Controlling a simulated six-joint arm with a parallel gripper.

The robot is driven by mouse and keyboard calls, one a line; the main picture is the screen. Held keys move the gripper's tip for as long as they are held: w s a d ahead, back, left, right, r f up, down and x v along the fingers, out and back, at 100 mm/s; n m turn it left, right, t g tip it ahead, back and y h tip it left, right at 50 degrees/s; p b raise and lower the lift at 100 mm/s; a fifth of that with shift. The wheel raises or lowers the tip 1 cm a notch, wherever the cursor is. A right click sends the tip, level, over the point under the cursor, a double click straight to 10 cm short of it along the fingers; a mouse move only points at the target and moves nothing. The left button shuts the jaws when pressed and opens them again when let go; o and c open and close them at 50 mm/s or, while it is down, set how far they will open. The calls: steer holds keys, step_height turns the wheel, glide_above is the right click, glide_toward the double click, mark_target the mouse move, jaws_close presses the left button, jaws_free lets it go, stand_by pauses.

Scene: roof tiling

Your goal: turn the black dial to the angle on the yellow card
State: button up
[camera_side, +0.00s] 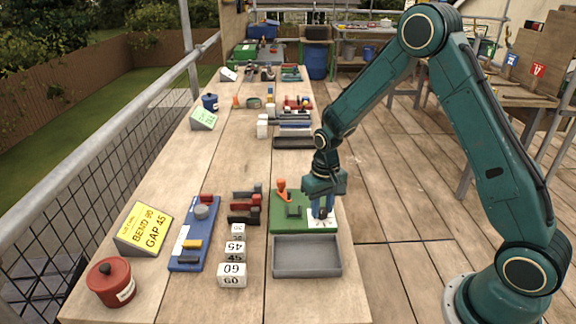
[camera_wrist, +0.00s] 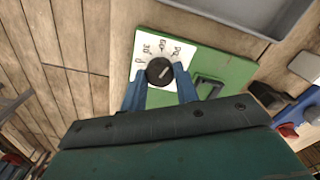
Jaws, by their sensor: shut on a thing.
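The black dial (camera_wrist: 158,65) sits on a white scale plate (camera_wrist: 143,48) with printed numbers, including 30, 60 and 90, on a green board (camera_wrist: 225,65). Its pale pointer mark slants up to the right in the wrist view; its exact reading is unclear. My gripper (camera_wrist: 161,80) has its blue fingers on either side of the dial and is shut on it. The yellow card (camera_side: 145,228) at left reads "BEND 90" and "GAP 45".
A grey tray (camera_side: 307,256) lies in front of the green board. An orange-handled tool (camera_side: 282,190) stands on the board's left. Number blocks (camera_side: 232,275), a blue board (camera_side: 195,235) and a red pot (camera_side: 110,281) lie to the left. Bare wood lies between them.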

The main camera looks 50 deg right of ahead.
mark_target(322, 210)
steer(key=shift+m, duration=1.2)
steer(key=o, duration=1)
steer(key=shift+r, duration=0.15)
steer(key=shift+r, duration=6.8)
